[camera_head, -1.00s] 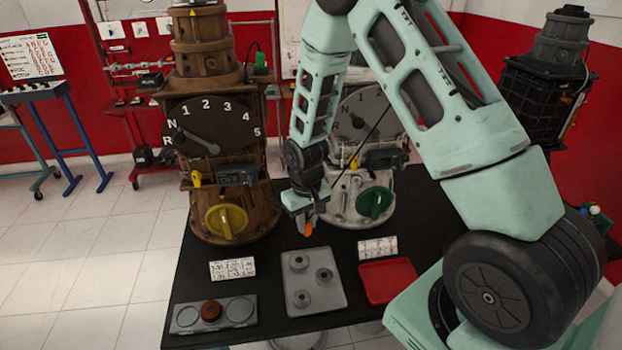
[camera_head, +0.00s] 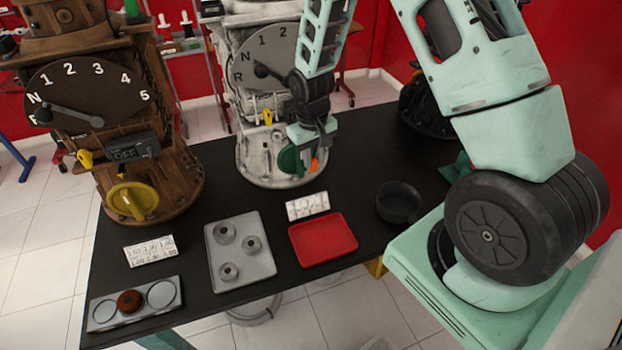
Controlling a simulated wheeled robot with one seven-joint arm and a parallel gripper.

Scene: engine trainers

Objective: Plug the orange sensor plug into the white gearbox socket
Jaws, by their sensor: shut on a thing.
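My gripper (camera_head: 312,148) is shut on the orange sensor plug (camera_head: 314,165), which shows only as a small orange patch below the fingers. The white gearbox (camera_head: 246,105) stands at the back of the black table, with a numbered dial (camera_head: 262,58) and a green knob (camera_head: 287,160) low on its front. The gripper is in front of the right side of this gearbox, and partly covers the green knob. I cannot make out the white gearbox's socket; my arm hides part of that side. Whether the plug touches the gearbox, I cannot tell.
A brown gearbox (camera_head: 90,80) with a yellow knob (camera_head: 133,200) stands at left. A grey tray (camera_head: 241,273), a red tray (camera_head: 323,239), a black bowl (camera_head: 398,202) and a grey plate (camera_head: 105,312) lie toward the table's front.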

